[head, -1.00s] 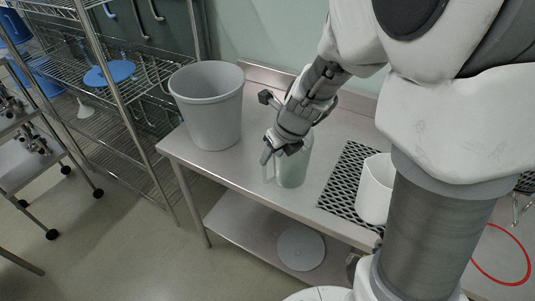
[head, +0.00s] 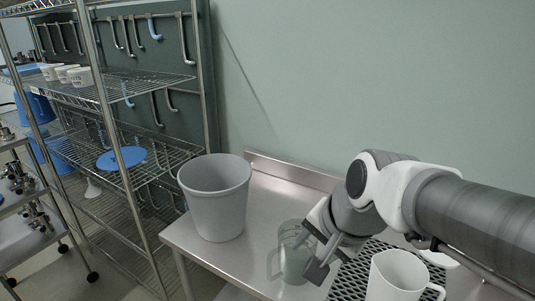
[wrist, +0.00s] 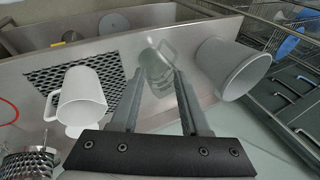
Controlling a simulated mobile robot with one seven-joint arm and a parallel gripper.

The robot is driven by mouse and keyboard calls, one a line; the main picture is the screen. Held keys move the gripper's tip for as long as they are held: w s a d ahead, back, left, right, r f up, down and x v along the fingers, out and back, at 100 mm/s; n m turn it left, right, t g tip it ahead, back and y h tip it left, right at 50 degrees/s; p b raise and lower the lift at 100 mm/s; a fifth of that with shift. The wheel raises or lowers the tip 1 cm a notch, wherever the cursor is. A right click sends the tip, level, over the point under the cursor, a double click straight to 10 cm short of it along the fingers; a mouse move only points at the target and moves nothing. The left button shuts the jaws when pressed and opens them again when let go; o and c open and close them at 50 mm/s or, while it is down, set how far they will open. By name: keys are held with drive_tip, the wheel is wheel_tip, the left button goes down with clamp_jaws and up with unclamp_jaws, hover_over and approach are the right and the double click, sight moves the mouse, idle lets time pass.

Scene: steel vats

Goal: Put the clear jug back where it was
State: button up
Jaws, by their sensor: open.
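The clear jug (head: 292,262) is a greenish see-through vessel standing upright on the steel table (head: 262,205), between the grey bucket and the black mat. Its handle is on the left in the head view. My gripper (head: 313,246) is open, at the jug's right side in the head view, and partly covers it. In the wrist view the jug (wrist: 157,66) shows just beyond and between the tips of my open gripper (wrist: 160,73). Nothing is held between the fingers. I cannot tell whether a finger touches the jug.
A white jug (head: 393,278) stands on the black perforated mat (head: 352,270) to the right. A wire rack (head: 120,165) stands left of the table. Bare tabletop lies behind the jug.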

drive_tip(key=s+d+r+n+h, duration=0.2)
drive_tip(key=s+n, duration=0.4)
drive_tip(key=n, duration=0.3)
drive_tip(key=shift+d+r+t, duration=0.15)
drive_tip(key=shift+d+t, duration=0.15)
drive_tip(key=shift+d, duration=0.2)
drive_tip(key=shift+d, duration=0.2)
